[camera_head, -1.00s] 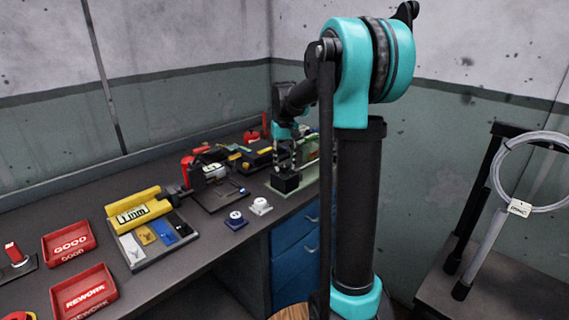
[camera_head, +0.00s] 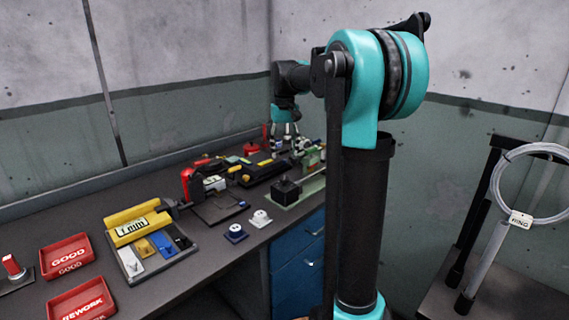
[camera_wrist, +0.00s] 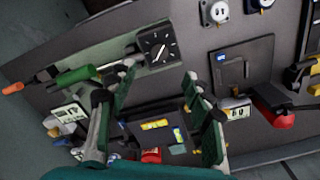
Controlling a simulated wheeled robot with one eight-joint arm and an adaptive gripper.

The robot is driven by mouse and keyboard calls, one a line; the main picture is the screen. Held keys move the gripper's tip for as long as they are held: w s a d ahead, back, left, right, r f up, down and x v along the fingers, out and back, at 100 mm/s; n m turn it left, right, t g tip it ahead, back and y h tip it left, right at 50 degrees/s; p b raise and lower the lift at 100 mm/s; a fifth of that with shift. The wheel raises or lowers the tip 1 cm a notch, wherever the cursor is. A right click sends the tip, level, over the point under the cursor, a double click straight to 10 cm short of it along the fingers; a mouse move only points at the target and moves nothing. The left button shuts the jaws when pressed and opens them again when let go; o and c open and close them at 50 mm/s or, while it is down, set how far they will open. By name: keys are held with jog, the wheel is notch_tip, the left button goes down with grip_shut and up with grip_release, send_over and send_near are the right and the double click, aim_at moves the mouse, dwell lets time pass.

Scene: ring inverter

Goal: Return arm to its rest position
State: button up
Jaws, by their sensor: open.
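My arm stands in the right half of the head view, with a teal shoulder joint and a dark upright link. My gripper (camera_head: 284,134) hangs above the far right end of the workbench (camera_head: 215,235), clear of the items there. In the wrist view my gripper (camera_wrist: 158,110) has its two fingers spread wide with nothing between them. Below it lie a black box with yellow and blue labels (camera_wrist: 165,135) and a black dial block (camera_wrist: 158,45).
Red GOOD (camera_head: 67,255) and REWORK (camera_head: 82,302) trays and a yellow-topped tool tray (camera_head: 150,245) sit at left. Two small knob blocks (camera_head: 261,219) are near the bench edge. A rack with a ring (camera_head: 532,185) stands at right. Air above the bench is free.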

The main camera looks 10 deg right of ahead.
notch_tip(320, 180, up, 2)
jog(key=shift+f, duration=0.1)
dwell(0.4)
jog(key=s+d+f+t, duration=0.1)
jog(key=s+f+t, duration=0.3)
jog(key=s+f, duration=2.3)
jog(key=shift+s+m, duration=0.3)
jog(key=shift+s, duration=0.05)
jog(key=shift+o, duration=0.2)
jog(key=shift+d, duration=0.1)
